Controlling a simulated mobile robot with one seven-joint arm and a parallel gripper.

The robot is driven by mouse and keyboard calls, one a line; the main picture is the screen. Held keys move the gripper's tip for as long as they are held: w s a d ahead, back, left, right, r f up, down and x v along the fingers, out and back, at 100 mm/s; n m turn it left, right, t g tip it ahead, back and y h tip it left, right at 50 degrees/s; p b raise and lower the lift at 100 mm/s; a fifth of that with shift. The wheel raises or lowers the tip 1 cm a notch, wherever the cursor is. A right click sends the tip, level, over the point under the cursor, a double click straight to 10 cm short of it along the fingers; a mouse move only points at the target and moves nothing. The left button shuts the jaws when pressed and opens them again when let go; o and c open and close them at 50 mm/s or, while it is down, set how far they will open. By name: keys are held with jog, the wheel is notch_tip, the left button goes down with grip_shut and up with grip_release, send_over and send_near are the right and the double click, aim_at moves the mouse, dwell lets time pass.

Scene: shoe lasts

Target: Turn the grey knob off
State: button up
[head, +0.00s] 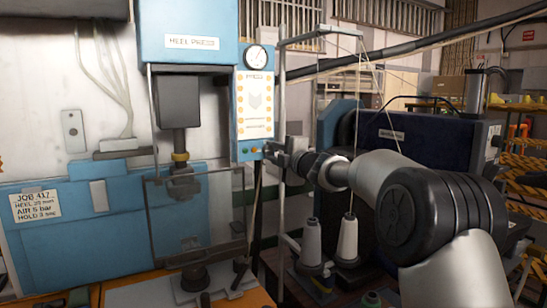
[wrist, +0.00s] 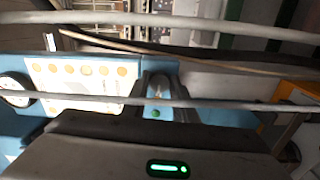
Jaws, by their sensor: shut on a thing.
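My gripper (head: 272,150) is at the lower right edge of the blue and white control panel (head: 255,112) of the heel press. In the wrist view, my gripper (wrist: 159,90) has its two dark fingers against the blue strip under the panel's label, shut on the grey knob. The knob is almost wholly hidden between the fingers, so I cannot tell which way it points. A green button (wrist: 155,113) shows close by the fingers.
A round gauge (head: 257,57) sits above the panel. A thin metal post (head: 281,100) and rods run close by my wrist. Thread cones (head: 347,240) stand below my arm. A dark machine (head: 420,165) stands behind the arm.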

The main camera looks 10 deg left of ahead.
jog(key=shift+n, duration=0.6)
jog(key=o, duration=0.8)
jog(key=shift+c, duration=0.2)
jog(key=shift+s+d, duration=0.1)
jog(key=b+v, duration=0.2)
jog(key=v, duration=1.5)
jog(key=shift+s+d, duration=0.1)
jog(key=shift+d, duration=0.05)
